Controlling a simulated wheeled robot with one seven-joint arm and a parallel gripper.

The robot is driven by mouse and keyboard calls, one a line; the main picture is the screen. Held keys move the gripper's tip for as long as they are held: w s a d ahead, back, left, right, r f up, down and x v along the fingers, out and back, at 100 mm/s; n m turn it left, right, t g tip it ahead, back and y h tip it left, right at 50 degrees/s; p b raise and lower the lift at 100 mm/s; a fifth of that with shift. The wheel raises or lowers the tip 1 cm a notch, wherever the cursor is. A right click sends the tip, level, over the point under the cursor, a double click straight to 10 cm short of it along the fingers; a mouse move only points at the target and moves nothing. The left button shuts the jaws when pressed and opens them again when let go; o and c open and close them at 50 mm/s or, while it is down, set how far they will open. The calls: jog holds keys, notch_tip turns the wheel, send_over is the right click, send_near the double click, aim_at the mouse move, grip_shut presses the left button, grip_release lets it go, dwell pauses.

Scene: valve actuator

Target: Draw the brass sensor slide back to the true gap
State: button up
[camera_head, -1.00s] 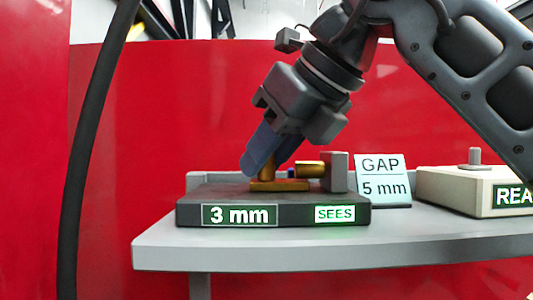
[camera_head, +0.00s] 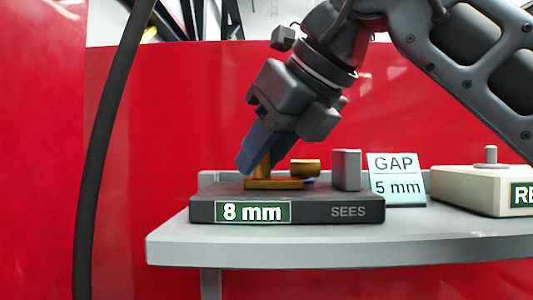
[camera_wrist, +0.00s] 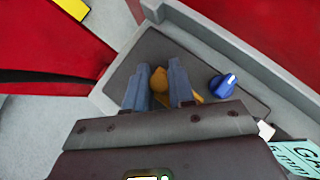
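The brass sensor slide (camera_head: 273,184) sits on a dark base with an upright post and a brass cylinder (camera_head: 306,168) pointing right. A clear gap separates the cylinder from the grey upright block (camera_head: 346,170). My gripper (camera_head: 256,160) comes down tilted from the upper right, its blue-grey fingers at the post. In the wrist view the fingers (camera_wrist: 158,85) stand on either side of the brass post (camera_wrist: 159,79), closed around it. The readout (camera_head: 252,212) shows 8 mm. The SEES label (camera_head: 348,212) is unlit. A card (camera_head: 397,180) reads GAP 5 mm.
A blue knob (camera_wrist: 222,86) is right of the fingers in the wrist view. A beige box (camera_head: 470,190) with a grey button stands at the right of the grey shelf (camera_head: 300,245). A black cable hangs at the left. The shelf front is clear.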

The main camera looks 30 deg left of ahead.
jog(key=o, duration=0.4)
jog(key=shift+b+v, duration=0.55)
jog(key=shift+v, duration=3.35)
